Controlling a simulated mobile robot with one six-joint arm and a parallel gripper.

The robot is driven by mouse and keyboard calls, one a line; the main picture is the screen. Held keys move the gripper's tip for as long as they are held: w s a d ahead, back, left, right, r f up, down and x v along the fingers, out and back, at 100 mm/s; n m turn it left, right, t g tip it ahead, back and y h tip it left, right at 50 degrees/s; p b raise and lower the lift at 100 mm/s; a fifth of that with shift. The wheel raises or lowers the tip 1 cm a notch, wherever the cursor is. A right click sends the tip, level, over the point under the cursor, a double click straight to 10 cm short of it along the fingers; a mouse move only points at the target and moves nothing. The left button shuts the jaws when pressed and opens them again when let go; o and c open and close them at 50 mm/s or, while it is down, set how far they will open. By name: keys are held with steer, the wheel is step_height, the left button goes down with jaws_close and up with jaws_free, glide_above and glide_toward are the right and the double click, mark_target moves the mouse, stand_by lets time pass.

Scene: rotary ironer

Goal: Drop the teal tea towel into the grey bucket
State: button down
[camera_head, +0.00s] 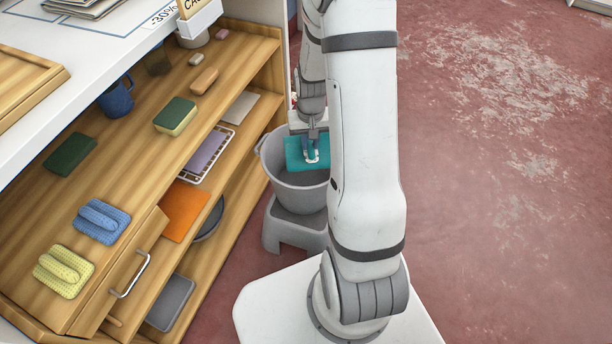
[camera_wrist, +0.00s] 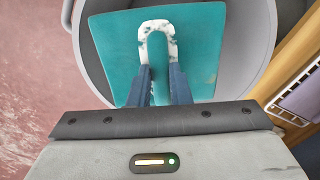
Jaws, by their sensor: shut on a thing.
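The teal tea towel (camera_head: 293,150) is a flat square with a raised fold in its middle. It also shows in the wrist view (camera_wrist: 205,62), in front of the bucket's opening. My gripper (camera_wrist: 158,55) is shut on that fold, with a white marbled patch around the fingertips. In the head view my gripper (camera_head: 311,154) points down over the bucket. The grey bucket (camera_head: 302,198) is open at the top, and its rim surrounds most of the towel in the wrist view (camera_wrist: 256,30). How far the towel is above or below the rim is unclear. My arm hides the bucket's right side.
The bucket stands on a grey step stool (camera_head: 287,232). Wooden shelves (camera_head: 235,68) at the left hold sponges, cloths, soap and a blue mug (camera_head: 117,97). A drawer with a metal handle (camera_head: 131,276) is below. The red floor (camera_head: 500,200) at the right is clear.

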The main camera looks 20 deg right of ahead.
steer(key=c, duration=1.3)
jaws_free()
steer(key=shift+o, duration=0.2)
steer(key=shift+r, duration=0.15)
step_height(320, 180, up, 8)
steer(key=p, duration=0.3)
steer(key=shift+f, duration=0.25)
steer(key=shift+r, duration=0.1)
